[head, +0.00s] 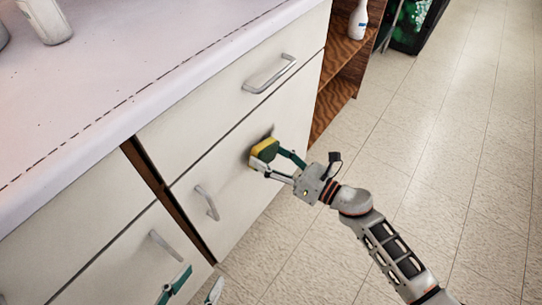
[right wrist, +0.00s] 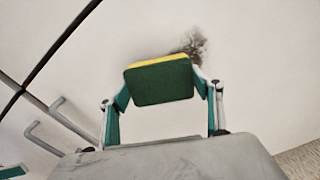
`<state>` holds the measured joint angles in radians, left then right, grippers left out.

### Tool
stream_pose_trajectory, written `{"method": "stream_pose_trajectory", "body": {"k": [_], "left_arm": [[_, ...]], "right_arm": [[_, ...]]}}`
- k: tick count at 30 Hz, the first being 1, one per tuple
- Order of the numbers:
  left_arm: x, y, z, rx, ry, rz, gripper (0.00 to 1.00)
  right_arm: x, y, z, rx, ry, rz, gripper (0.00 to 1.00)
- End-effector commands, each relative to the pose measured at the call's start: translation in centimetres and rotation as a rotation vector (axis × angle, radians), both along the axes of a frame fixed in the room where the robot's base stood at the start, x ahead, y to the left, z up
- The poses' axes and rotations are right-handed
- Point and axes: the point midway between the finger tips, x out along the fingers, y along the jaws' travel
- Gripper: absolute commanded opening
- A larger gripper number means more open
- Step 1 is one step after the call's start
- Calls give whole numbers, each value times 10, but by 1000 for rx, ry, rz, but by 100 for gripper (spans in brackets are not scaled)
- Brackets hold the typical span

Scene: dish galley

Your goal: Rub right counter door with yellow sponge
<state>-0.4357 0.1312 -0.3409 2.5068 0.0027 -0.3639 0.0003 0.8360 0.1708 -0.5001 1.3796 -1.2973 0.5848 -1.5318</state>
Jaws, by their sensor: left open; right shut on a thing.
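The yellow sponge (head: 264,149) has a dark green pad and is held in my right gripper (head: 277,163). In the right wrist view the sponge (right wrist: 160,80) sits between both fingers, its green side toward the camera and its yellow edge toward the door. It is at the right counter door (head: 232,187), touching or very close to it. A dark smudge (right wrist: 195,45) shows on the door just beyond the sponge's upper right corner. My left gripper (head: 195,291) is open and empty at the bottom edge of the head view, in front of the left door.
The door has a metal handle (head: 207,203), and a drawer above has another handle (head: 269,74). The white countertop (head: 130,60) overhangs them. A wooden shelf (head: 345,58) with a white bottle (head: 358,20) stands beyond. The tiled floor (head: 450,140) at right is clear.

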Motion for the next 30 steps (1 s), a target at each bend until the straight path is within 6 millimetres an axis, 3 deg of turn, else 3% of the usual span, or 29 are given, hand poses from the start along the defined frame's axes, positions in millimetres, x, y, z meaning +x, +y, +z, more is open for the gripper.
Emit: {"method": "stream_pose_trajectory", "body": {"k": [30], "left_arm": [[-5, 0, -11, 0, 21, 1, 42]], "right_arm": [[13, 8, -1, -2, 0, -1, 45]]}}
